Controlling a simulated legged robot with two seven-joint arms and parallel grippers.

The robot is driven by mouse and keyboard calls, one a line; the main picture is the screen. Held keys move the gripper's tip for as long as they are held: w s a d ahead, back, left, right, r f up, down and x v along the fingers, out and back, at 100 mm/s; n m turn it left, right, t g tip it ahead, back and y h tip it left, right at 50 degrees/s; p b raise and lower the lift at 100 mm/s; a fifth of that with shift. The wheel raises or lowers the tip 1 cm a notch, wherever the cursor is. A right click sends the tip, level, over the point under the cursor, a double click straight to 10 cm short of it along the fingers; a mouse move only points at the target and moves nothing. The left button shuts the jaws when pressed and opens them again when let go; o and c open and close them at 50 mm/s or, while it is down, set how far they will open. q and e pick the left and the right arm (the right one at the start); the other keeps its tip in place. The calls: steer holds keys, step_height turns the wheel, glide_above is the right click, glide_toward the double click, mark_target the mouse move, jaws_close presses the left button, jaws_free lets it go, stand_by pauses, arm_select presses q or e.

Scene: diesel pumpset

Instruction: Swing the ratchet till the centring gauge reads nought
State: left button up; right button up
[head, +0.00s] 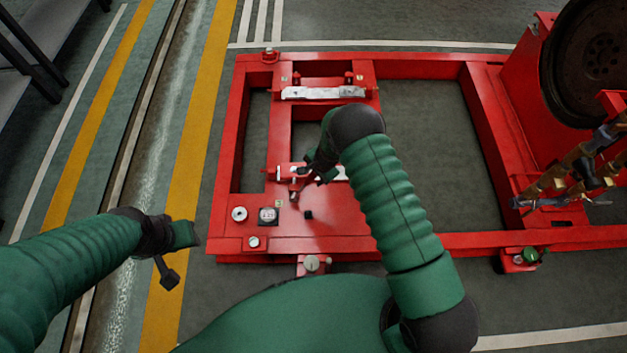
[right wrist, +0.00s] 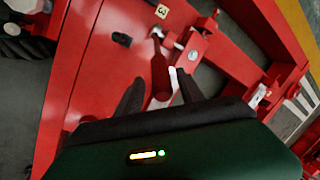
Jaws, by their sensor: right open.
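My right gripper (head: 312,172) is over the left part of the red frame. In the right wrist view its two dark fingers (right wrist: 158,92) are apart, with a red bar-like handle (right wrist: 160,72) between them; contact cannot be told. The handle may be the ratchet, and the gripper partly hides it in the head view.
The red frame (head: 420,58) spans the middle, with a silvery plate (head: 323,92) at its far left. Two round pale fittings (head: 239,213) (head: 254,241) flank the dial. A large dark wheel (head: 600,50) stands at right.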

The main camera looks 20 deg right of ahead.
mark_target(303, 187)
steer(key=shift+w+a+f, duration=0.2)
steer(key=shift+a+f, duration=0.15)
steer(key=shift+f, duration=0.2)
steer(key=shift+w+a+f, duration=0.15)
steer(key=shift+a+f, duration=0.15)
steer(key=shift+f, duration=0.2)
steer(key=shift+d, duration=0.3)
steer(key=c, duration=0.4)
jaws_close()
steer(key=shift+a, duration=0.2)
steer(key=shift+s+a+f, duration=0.1)
steer(key=shift+s+a, duration=0.05)
